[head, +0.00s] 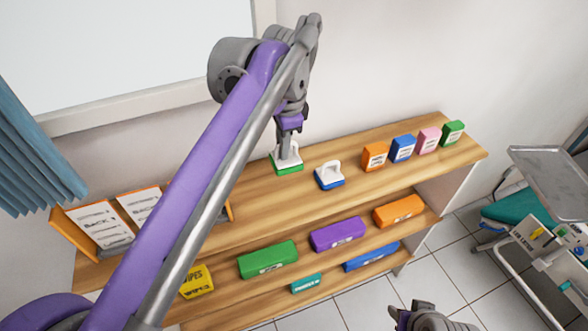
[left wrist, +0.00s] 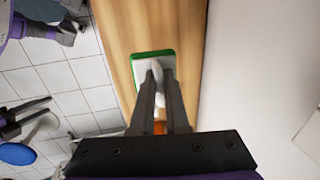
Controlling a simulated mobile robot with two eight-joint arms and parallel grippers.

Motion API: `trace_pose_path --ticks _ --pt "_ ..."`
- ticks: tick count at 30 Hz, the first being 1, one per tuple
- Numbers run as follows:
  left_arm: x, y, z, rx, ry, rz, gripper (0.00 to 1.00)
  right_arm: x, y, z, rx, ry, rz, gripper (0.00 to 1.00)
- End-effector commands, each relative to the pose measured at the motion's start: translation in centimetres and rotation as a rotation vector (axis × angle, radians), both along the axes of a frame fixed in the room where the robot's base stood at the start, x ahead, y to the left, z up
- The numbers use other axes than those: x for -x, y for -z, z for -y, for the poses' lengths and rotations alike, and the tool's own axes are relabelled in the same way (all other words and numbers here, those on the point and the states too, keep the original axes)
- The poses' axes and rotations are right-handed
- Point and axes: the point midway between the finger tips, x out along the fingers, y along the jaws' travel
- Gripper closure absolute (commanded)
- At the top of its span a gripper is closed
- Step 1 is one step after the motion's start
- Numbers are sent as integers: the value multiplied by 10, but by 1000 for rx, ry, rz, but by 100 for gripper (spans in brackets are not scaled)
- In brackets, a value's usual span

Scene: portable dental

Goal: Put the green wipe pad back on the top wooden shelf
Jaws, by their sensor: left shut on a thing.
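The green wipe pad (head: 288,168) has a white top with a handle and a green base. It is at the top wooden shelf (head: 255,197), left of a blue wipe pad (head: 329,176). My left gripper (head: 287,147) comes down from above and is shut on the white handle. In the left wrist view the green pad (left wrist: 150,57) shows at the tips of the left gripper (left wrist: 158,85), over the wood. It looks level and at the shelf surface, but I cannot tell whether it bears on it. My right gripper (head: 413,318) shows partly at the bottom edge; its jaw state is unclear.
Orange (head: 374,157), blue (head: 402,149), pink (head: 428,140) and green (head: 452,133) boxes stand at the shelf's right. Sign holders (head: 97,224) stand at its left. Lower shelves hold several coloured packs. A metal tray (head: 551,169) is at the right. The wall is close behind.

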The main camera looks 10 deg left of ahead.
Motion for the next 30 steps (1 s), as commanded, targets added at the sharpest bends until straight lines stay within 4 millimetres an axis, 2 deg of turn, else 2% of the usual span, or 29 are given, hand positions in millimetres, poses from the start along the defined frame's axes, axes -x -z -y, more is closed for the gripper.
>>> trace_pose_path --ticks 2,9,16,21,24,30 --pt "0 3 0 0 0 0 100 1 1 0 0 0 -1 50" --pt "1 45 0 0 -1 -1 100 2 7 0 0 0 -4 50" --pt "1 69 0 -1 -1 0 100 3 9 0 0 0 -4 50" --pt "1 93 0 -1 -1 0 100 3 11 0 0 0 -6 50" --pt "1 100 0 0 -1 0 100 3 12 0 0 0 -6 50" --pt "1 100 0 0 -1 0 100 3 11 0 0 0 -6 50"
